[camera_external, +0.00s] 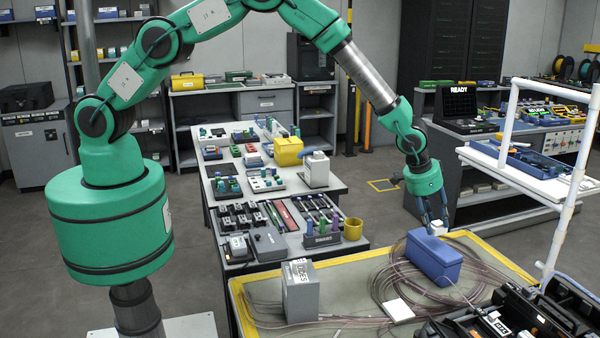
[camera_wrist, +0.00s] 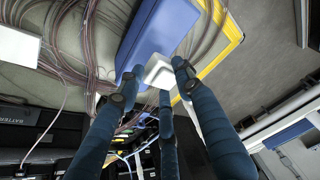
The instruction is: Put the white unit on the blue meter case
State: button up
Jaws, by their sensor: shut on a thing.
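My gripper (camera_external: 435,222) is shut on a small white unit (camera_external: 438,229). In the wrist view, the dark blue fingers of my gripper (camera_wrist: 157,82) close around the white unit (camera_wrist: 160,70). The blue meter case (camera_external: 433,260) sits on the yellow-edged table. In the external view the unit shows just past the case's upper back edge. In the wrist view the unit overlaps an edge of the blue case (camera_wrist: 150,28). I cannot tell whether unit and case touch. The fingers hide part of the unit.
Coiled clear tubing (camera_external: 385,278) surrounds the case. A flat white piece (camera_external: 398,310) lies in front of it, and a grey box (camera_external: 300,291) stands at left. Black open cases (camera_external: 520,315) crowd the right front. A white pipe frame (camera_external: 575,190) rises at right.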

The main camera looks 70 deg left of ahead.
jog(key=shift+f, duration=1.7)
jog(key=shift+f, duration=0.15)
jog(key=o, duration=1.2)
jog(key=shift+c, duration=0.2)
jog(key=v, duration=1.2)
jog(key=shift+r, duration=0.3)
